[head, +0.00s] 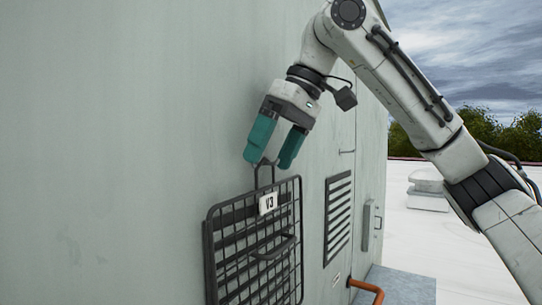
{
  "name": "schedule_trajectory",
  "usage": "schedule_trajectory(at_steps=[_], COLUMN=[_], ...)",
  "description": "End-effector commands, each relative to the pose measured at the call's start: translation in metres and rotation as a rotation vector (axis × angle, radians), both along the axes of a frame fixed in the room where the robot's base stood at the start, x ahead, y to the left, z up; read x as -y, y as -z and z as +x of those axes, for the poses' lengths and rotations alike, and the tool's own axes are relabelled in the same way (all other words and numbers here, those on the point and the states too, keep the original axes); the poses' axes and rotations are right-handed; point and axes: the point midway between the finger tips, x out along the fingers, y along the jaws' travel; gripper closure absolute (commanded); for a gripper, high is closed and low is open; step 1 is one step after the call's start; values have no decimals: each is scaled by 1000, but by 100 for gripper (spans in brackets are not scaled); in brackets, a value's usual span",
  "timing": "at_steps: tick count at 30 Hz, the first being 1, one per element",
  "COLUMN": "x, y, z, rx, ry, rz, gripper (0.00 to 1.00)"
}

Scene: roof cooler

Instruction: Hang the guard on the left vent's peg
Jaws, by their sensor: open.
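The guard (254,246) is a black wire grid with a white "V3" tag (268,203), a bar handle (274,248) and a loop (264,172) on its top edge. It is upright against the wall, with dark slats of the left vent (238,215) showing behind it. My gripper (269,162) has teal fingers and is open just above the guard, its fingertips on either side of the loop's top. I cannot tell whether a finger touches the loop. The peg cannot be made out; the loop's top is close to the fingers.
A second louvred vent (338,216) is on the wall to the right, uncovered. The flat white roof (440,255) is open at right, with a low roof unit (428,190).

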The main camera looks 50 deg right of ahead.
Motion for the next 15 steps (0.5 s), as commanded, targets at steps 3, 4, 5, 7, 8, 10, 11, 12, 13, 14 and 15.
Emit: schedule_trajectory(at_steps=[3,4,5,7,8,10,11,12,13,14,15], x=[3,5,6,8,10,14,14,15,16,17,18], y=[-17,-23,-28,-41,-48,-59,-63,-69,-73,-76,-79], z=[-7,-9,-11,-17,-20,-25,-26,-29,-30,-31,-33], rx=[2,3,4,4,2,1,1,1,1,1,0], ry=[-1,0,1,0,2,5,4,3,3,3,4], rz=[1,0,0,1,-1,-3,-2,-2,-2,-2,-1], gripper=[13,13,13,13,13,13,13,13,13,13,13])
